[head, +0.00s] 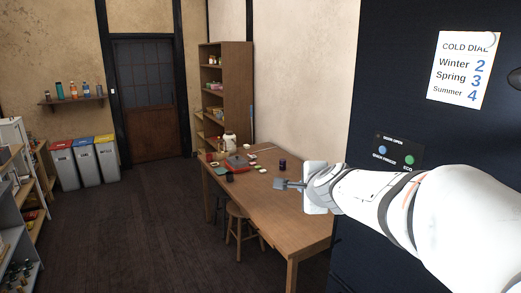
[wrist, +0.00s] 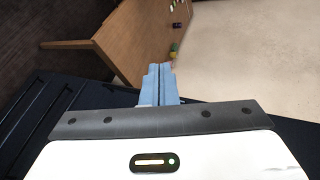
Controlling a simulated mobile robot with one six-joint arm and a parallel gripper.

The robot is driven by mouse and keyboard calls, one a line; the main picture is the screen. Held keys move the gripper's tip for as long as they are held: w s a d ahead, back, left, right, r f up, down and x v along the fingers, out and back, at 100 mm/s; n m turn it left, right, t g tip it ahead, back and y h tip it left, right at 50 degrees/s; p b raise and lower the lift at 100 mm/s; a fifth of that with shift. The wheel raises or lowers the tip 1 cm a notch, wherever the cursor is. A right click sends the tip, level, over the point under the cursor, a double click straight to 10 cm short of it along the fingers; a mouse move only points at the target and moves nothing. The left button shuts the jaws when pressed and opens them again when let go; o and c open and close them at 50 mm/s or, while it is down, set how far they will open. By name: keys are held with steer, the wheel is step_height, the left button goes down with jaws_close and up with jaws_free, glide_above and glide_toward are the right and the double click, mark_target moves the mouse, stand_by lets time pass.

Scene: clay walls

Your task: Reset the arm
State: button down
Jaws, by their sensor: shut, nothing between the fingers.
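My white arm reaches in from the right in the head view, stretched leftward in front of the dark panel. My gripper (head: 283,184) is at its end, in front of the wooden table in the picture. In the wrist view its two blue-grey fingers (wrist: 159,80) lie together with nothing between them. The gripper appears apart from the things on the table.
A wooden table (head: 262,213) holds a kettle (head: 229,141), a dark jar (head: 282,164) and small items. A stool (head: 238,212) stands beside it. The dark panel (head: 388,80) bears buttons and a sign (head: 465,69). Floor (head: 120,225) at left is clear.

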steer(key=s+d+f+n+g, duration=0.1)
steer(key=s+f+n+g, duration=0.2)
steer(key=s, duration=0.6)
steer(key=s+d+f+n+g+h, duration=0.1)
steer(key=s+f+n+g, duration=0.2)
steer(key=s+f+n, duration=0.2)
steer(key=s+d+f+n+g+h, duration=0.1)
steer(key=s+d+f+n+g, duration=0.1)
steer(key=s+f+n, duration=0.3)
steer(key=s+n, duration=0.4)
steer(key=s, duration=0.4)
steer(key=shift+s+g, duration=0.4)
steer(key=shift+d, duration=0.1)
